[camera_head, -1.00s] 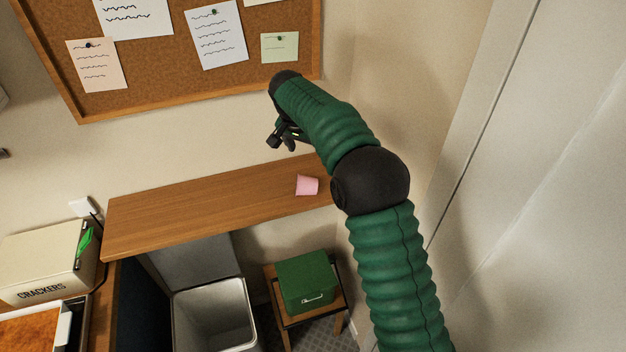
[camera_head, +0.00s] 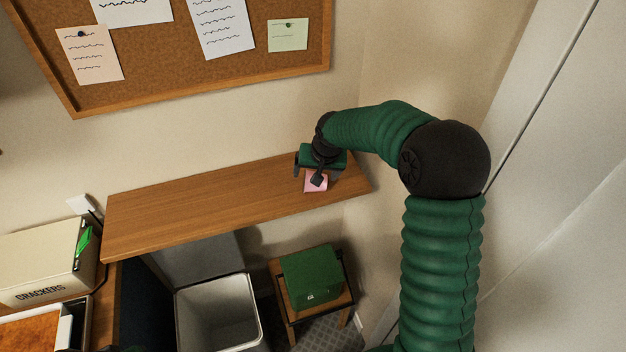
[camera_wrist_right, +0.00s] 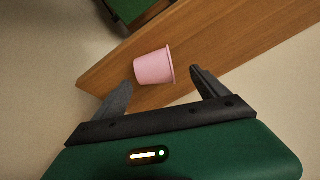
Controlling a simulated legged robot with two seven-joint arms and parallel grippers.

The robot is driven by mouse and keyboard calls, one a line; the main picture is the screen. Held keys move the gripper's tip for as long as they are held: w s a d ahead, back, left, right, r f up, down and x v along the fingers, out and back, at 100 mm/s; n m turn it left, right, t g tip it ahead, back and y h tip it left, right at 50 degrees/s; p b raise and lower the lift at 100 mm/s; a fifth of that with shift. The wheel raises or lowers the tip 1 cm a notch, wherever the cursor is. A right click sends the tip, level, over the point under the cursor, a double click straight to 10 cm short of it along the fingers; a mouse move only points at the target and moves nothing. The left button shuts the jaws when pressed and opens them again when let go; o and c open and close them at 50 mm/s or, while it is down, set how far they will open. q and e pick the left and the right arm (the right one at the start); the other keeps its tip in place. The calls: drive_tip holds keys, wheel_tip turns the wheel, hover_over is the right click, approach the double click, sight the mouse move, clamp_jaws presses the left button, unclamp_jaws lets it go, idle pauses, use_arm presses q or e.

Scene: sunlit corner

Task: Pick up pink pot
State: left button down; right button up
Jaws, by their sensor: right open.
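The pink pot (camera_head: 315,184) stands on the wooden shelf near its right end, partly hidden by my right gripper in the head view. The pot also shows in the right wrist view (camera_wrist_right: 154,67), just beyond the fingertips and roughly centred between them. My right gripper (camera_head: 318,180) is open and empty, close above the pot. Its two spread fingers show in the right wrist view (camera_wrist_right: 163,80). Whether a finger touches the pot I cannot tell. My left gripper is not in view.
The wooden shelf (camera_head: 200,205) is bare to the left of the pot. Below it are a grey bin (camera_head: 218,315) and a green box (camera_head: 310,275) on a small stool. A crackers box (camera_head: 40,265) stands at the left. A wall is behind the shelf.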

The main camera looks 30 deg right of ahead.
drive_tip(key=f, duration=0.1)
drive_tip(key=w+d+f+p, duration=0.1)
drive_tip(key=f+p, duration=0.1)
drive_tip(key=f, duration=0.1)
drive_tip(key=shift+w+d, duration=0.25)
drive_tip(key=shift+w, duration=0.15)
drive_tip(key=shift+d+f, duration=0.15)
drive_tip(key=shift+f, duration=0.25)
drive_tip(key=shift+w, duration=0.1)
drive_tip(key=shift+c, duration=0.4)
drive_tip(key=shift+a, duration=0.25)
drive_tip(key=c, duration=1.2)
drive_tip(key=shift+d, duration=0.15)
drive_tip(key=shift+c, duration=0.7)
